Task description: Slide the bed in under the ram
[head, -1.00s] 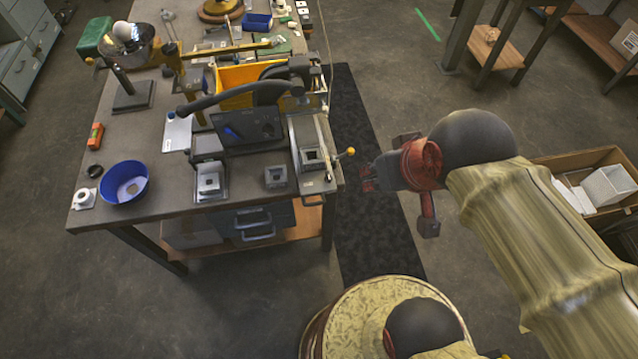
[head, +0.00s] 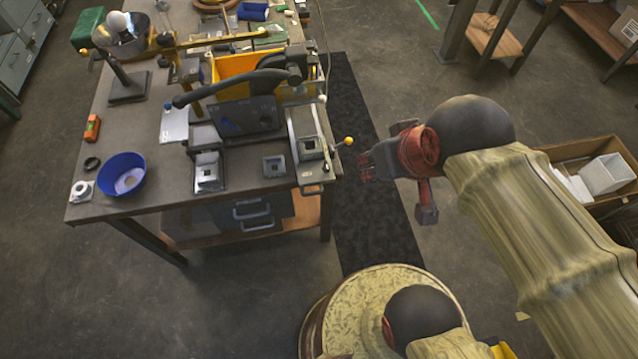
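What looks like the bed is a narrow metal slide (head: 316,176) at the table's right edge, with a square grey block (head: 309,148) on it. A yellow knob (head: 348,141) on a short rod sticks out from its right side. A dark machine with a long black lever (head: 225,88) stands behind and to the left; I cannot make out its ram for certain. My gripper (head: 364,165) is just right of the table edge, below and right of the knob, apart from it and empty.
The table (head: 240,196) also holds two square fixtures, one on a pale plate (head: 208,170) and one alone (head: 273,166), and a blue bowl (head: 122,176). A cardboard box (head: 590,165) stands at the right. A dark mat (head: 375,220) covers the floor beside the table.

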